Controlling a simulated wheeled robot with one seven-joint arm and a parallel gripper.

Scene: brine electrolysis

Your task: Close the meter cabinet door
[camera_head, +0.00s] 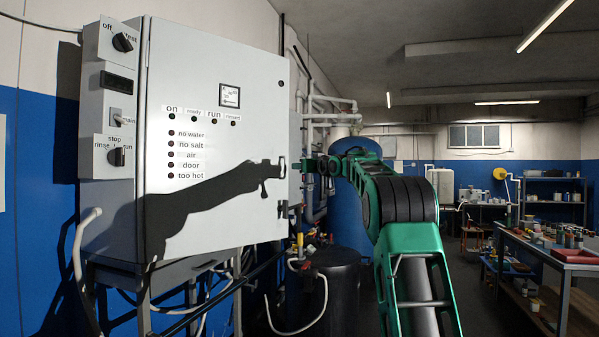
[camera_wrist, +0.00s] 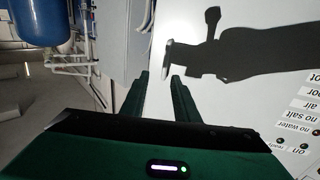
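The meter cabinet (camera_head: 110,215) is a pale grey box on a metal stand at the left. Its door (camera_head: 225,55) is a white panel with labels, indicator dots and a small meter. In the wrist view the door (camera_wrist: 235,90) appears upside down, beside the grey cabinet side (camera_wrist: 122,40). I cannot tell whether the door is fully flush or slightly ajar. My gripper (camera_head: 300,165) is by the door's right edge. In the wrist view its two fingers (camera_wrist: 159,76) stand apart, empty, near that edge. Contact with the door is unclear. A small metal handle (camera_wrist: 168,53) shows near the edge.
The dark shadow of my arm falls across the door. A blue tank (camera_head: 350,215) and pipes stand behind my arm. A black drum (camera_head: 330,285) is below the door's right side. A workbench (camera_head: 540,255) with items stands at the far right. Floor between looks clear.

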